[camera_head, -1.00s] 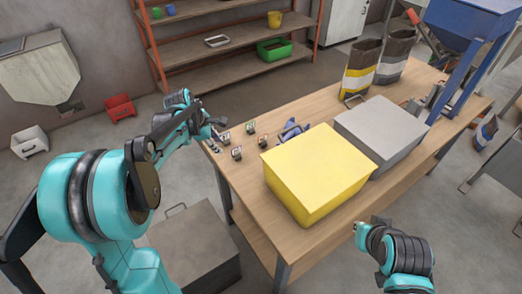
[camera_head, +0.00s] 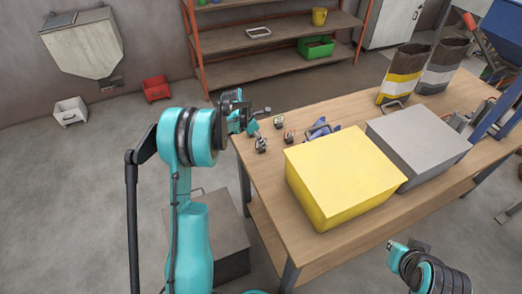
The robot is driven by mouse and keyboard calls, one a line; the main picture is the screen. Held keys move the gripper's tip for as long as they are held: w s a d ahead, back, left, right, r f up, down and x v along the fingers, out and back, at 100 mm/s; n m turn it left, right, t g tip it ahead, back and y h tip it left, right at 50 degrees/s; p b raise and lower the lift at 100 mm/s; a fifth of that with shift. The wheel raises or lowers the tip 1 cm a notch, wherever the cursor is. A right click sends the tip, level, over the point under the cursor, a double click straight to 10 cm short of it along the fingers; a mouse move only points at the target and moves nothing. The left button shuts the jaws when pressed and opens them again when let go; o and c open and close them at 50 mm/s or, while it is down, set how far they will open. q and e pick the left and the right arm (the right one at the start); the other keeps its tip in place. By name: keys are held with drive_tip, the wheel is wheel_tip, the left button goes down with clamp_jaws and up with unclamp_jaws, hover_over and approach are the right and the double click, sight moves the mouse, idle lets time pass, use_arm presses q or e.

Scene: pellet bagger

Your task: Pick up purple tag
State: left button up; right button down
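Several small dark tag-like pieces stand at the left end of the wooden table (camera_head: 262,185). One small piece (camera_head: 262,146) is nearest my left gripper, another piece (camera_head: 289,137) is to its right, and a third piece (camera_head: 279,122) is behind. They are too small for me to tell which is purple. My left gripper (camera_head: 255,127) is over the table's left corner, close to the nearest piece; I cannot tell if they touch or if its fingers are open. My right gripper (camera_head: 394,246) is low at the front right, off the table edge, its fingers unclear.
A blue-purple object (camera_head: 321,129) lies beside the pieces. A yellow box (camera_head: 340,175) and a grey box (camera_head: 418,145) fill the table's middle. Bags (camera_head: 402,75) stand behind. A shelf rack (camera_head: 280,40) is at the back.

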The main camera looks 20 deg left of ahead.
use_arm(q)
drive_tip(key=shift+w+d+f, duration=0.1)
drive_tip(key=shift+f, duration=0.2)
drive_tip(key=shift+r, duration=0.15)
drive_tip(key=shift+c, duration=0.3)
clamp_jaws()
